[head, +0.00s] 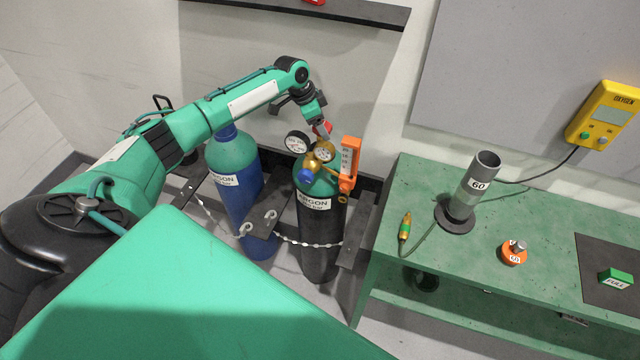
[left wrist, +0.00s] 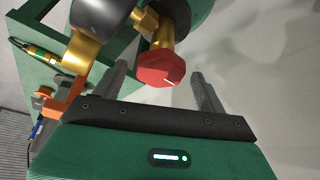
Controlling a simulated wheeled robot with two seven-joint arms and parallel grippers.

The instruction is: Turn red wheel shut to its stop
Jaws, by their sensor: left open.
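The red wheel (left wrist: 160,69) is the faceted red knob on a brass stem, with a small white mark on its face. In the head view the red wheel (head: 322,129) shows only partly, above the gauges of the right-hand argon cylinder (head: 318,228). My left gripper (left wrist: 160,80) is open, with one finger on each side of the red wheel. Gaps show between the fingers and the wheel in the left wrist view. In the head view my left gripper (head: 318,118) comes down onto the valve from above and hides part of it. My right gripper is not in view.
Two round gauges (head: 298,141) and an orange flowmeter (head: 349,160) crowd the valve. A blue cylinder (head: 232,185) stands to the left behind a chain (head: 300,242).

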